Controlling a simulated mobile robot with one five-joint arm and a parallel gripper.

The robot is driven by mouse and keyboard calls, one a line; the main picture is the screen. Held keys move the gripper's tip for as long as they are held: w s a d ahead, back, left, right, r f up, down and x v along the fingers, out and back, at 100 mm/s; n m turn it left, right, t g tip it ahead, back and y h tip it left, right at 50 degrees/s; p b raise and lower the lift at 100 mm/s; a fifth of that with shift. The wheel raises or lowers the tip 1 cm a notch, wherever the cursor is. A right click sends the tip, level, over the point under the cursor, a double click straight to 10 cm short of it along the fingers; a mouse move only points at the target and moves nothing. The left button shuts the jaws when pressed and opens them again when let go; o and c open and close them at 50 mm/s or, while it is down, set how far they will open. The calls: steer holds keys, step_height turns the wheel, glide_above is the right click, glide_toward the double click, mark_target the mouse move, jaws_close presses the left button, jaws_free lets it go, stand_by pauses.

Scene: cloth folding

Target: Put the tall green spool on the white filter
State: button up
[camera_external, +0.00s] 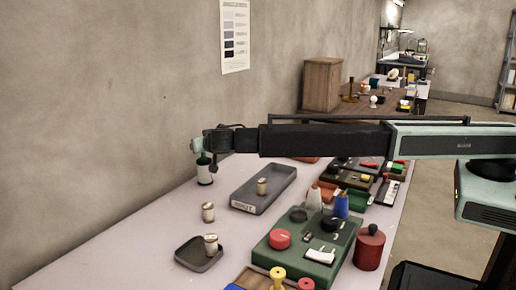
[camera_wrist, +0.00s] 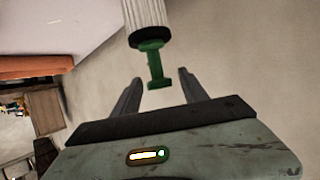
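The tall green spool (camera_wrist: 154,66) stands end-on against the black-rimmed end of the white ribbed filter (camera_wrist: 148,15) in the wrist view, in line with it and appearing to touch. In the external view the white filter (camera_external: 204,174) stands upright at the back left of the table, with a dark green top; the spool is largely hidden by my gripper (camera_external: 208,150). In the wrist view my gripper (camera_wrist: 160,77) is open, its fingers on either side of the spool's free end with a visible gap at each side.
A grey tray (camera_external: 245,207) holding a small pale cylinder lies right of the filter. A green box (camera_external: 268,255) with knobs stands front right. The wall is close behind.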

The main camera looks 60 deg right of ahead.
steer(key=shift+r, duration=0.25)
steer(key=p+v, duration=0.5)
steer(key=v, duration=0.7)
steer(key=shift+f, duration=0.1)
